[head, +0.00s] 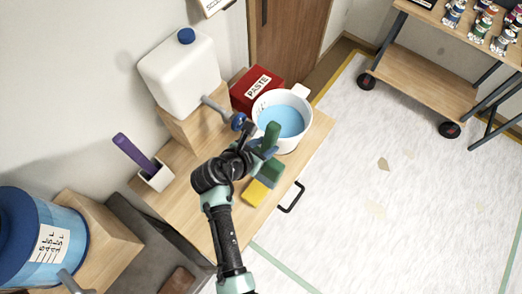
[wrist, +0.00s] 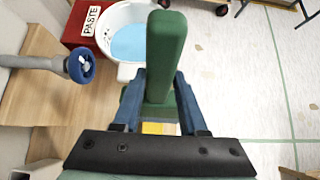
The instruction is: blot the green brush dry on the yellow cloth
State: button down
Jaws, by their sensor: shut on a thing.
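My gripper (head: 264,150) is shut on the green brush (head: 272,136), with the upright handle rising between its fingers. The handle fills the middle of the wrist view (wrist: 165,50), between the two blue fingers (wrist: 160,88). The wide lower part of the brush shows beyond the fingers, with a grey-blue band along its lower edge. The yellow cloth (head: 255,194) lies on the wooden cabinet top right beside that band. A strip of the cloth shows under the fingers in the wrist view (wrist: 156,128). I cannot tell whether brush and cloth touch.
A white pot of blue liquid (head: 302,91) stands just behind the gripper, by a red PASTE box (head: 257,88). A white jug (head: 179,70) with a tap stands on a wooden block. A purple brush (head: 134,151) stands in a cup at left. Open floor lies right.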

jog(key=shift+r+p, duration=0.25)
jog(key=shift+p, duration=0.1)
jog(key=shift+f+b, duration=1.95)
jog(key=shift+f, duration=1.4)
jog(key=shift+f, duration=1.3)
jog(key=shift+s, duration=0.1)
jog(key=s+a, duration=0.1)
jog(key=s, duration=0.1)
jog(key=s+a, duration=0.2)
jog(key=shift+s+a+f, duration=0.1)
jog(key=shift+s+a, duration=0.05)
jog(key=shift+s, duration=0.1)
jog(key=shift+w, duration=0.2)
dwell(0.5)
